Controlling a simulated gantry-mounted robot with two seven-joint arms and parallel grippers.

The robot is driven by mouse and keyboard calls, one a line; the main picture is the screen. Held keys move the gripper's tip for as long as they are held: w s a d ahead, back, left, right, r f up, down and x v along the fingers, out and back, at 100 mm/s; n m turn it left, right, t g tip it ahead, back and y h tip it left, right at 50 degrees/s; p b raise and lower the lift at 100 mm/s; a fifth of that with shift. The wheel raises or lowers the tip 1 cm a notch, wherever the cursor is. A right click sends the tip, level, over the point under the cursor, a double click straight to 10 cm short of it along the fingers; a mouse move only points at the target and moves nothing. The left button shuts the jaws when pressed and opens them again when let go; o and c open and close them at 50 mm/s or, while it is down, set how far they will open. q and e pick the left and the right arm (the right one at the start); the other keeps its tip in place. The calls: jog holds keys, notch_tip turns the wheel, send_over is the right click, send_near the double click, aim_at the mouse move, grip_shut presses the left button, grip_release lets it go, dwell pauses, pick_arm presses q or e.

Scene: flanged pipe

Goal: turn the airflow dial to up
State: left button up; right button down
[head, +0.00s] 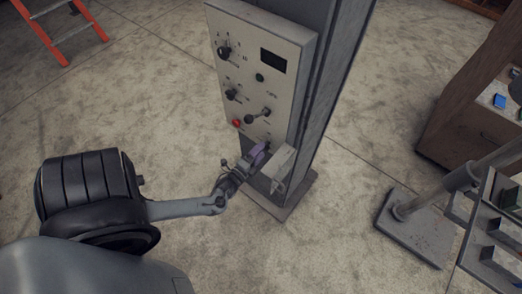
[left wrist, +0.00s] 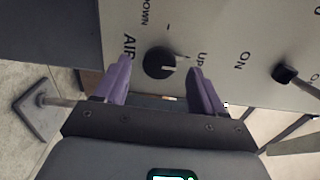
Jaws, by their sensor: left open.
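The airflow dial (left wrist: 158,62) is a round black knob on the pale control panel (left wrist: 225,25) in the left wrist view. Its pale pointer lies to the right, towards the printed UP; DOWN is printed higher up, to the left. My left gripper (left wrist: 159,72) is open, its purple fingers on either side of the dial. I cannot tell whether they touch it. In the head view the left gripper (head: 259,152) is at the lower part of the panel (head: 262,85) and largely hides the dial. My right gripper is in neither view.
A black switch (left wrist: 285,74) marked ON sits right of the dial. The panel also bears knobs (head: 224,52), a lever (head: 258,117), a red button (head: 237,123) and a dark screen (head: 273,61). A grey box (head: 283,168) juts out beside the gripper. Open floor lies left.

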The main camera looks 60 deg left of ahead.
pick_arm(q)
jog(key=v, duration=0.9)
jog(key=shift+b, duration=0.45)
jog(key=shift+s+d, duration=0.1)
